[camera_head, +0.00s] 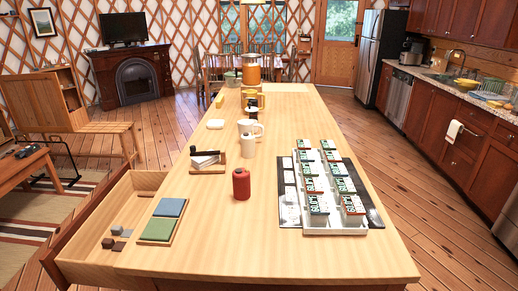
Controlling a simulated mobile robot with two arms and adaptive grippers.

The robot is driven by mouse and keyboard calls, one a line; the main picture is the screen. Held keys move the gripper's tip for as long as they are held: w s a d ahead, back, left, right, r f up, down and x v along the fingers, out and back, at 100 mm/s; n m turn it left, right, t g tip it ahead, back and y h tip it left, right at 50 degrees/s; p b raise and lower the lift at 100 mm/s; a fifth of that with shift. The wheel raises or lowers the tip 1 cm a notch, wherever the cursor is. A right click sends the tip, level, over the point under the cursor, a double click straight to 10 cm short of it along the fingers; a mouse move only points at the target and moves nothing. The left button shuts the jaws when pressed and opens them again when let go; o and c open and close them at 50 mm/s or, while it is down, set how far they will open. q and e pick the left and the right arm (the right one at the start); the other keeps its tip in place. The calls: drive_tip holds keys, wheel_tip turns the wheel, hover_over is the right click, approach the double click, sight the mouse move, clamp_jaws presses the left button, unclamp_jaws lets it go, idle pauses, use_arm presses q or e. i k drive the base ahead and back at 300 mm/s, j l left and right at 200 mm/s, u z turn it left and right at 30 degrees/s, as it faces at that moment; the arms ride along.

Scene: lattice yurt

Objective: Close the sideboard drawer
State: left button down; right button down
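The sideboard (292,262) is a long light-wood piece with a wide top running away from me down the middle. Its drawer (76,267) stands pulled out on the left side near the front, with its inside open to view from above. A few small grey and brown blocks (116,242) appear to lie in the drawer. The drawer's outer front faces left and its handle is hidden from this view. Neither of my grippers is in view.
A tray with blue and green pads (157,230) lies on the top beside the drawer. A red jar (241,184), a white tray of small boxes (333,231), mugs and a blender stand on the top. A low wooden table (22,163) and bench (95,130) are left; wood floor lies between.

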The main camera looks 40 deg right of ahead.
sight(78, 257)
drive_tip(key=z, duration=0.7)
drive_tip(key=i+j+z, duration=0.35)
drive_tip(key=j, duration=1.25)
drive_tip(key=j+z, duration=0.35)
drive_tip(key=j, duration=1.25)
drive_tip(key=k+j+z, duration=0.1)
drive_tip(key=j+z, duration=0.25)
drive_tip(key=j, duration=1.3)
